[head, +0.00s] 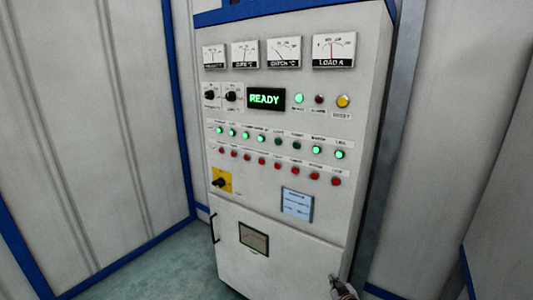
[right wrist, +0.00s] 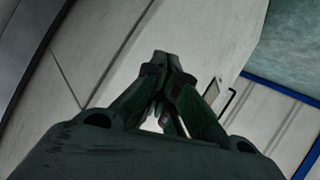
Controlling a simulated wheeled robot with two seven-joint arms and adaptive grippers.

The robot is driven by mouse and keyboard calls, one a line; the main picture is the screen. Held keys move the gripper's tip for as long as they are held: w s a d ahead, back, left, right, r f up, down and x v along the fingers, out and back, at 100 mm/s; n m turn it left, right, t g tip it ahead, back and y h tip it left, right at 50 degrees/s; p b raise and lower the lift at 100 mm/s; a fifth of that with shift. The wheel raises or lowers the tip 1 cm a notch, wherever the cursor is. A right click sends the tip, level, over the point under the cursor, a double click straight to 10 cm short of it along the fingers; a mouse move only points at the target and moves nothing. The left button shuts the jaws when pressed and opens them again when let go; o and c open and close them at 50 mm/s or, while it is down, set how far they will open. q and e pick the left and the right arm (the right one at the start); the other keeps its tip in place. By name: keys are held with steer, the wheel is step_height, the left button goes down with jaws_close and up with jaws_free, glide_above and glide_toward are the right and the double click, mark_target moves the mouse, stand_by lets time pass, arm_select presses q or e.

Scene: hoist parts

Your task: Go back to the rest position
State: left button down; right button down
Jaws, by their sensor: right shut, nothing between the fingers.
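My right gripper (head: 336,283) shows at the bottom edge of the head view, in front of the lower right of a control cabinet. In the right wrist view its fingers (right wrist: 168,60) meet at the tips, with nothing between them. The pale cabinet (head: 350,215) stands upright with its lower door (head: 290,270) closed. Its green display (head: 265,98) reads READY. I cannot tell whether the gripper touches the cabinet. My left gripper is not in view.
The cabinet carries gauges (head: 333,50), rows of green and red lamps, and a yellow-plated rotary switch (head: 221,181). Pale walls with blue edging (head: 100,100) stand on both sides. Greenish floor (head: 165,265) shows free at the lower left.

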steer(key=s+d+f+m+g, duration=0.1)
steer(key=s+f+g, duration=0.2)
steer(key=s+f, duration=1.1)
steer(key=s+d+f+g, duration=0.1)
steer(key=s+f+g, duration=0.2)
steer(key=s+f, duration=1.1)
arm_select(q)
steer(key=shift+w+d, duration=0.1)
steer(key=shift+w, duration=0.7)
arm_select(e)
steer(key=s+f+g, duration=0.2)
steer(key=s+f, duration=0.3)
steer(key=s, duration=0.5)
steer(key=s+f+g, duration=0.1)
steer(key=s+f, duration=0.4)
steer(key=s, duration=0.6)
steer(key=s+f+g, duration=0.2)
steer(key=s+f, duration=0.3)
steer(key=s, duration=0.6)
steer(key=shift+s+d+m+g+h, duration=0.2)
steer(key=shift+d+m+g+h, duration=0.1)
steer(key=shift+d+m+h, duration=0.1)
steer(key=shift+f, duration=0.1)
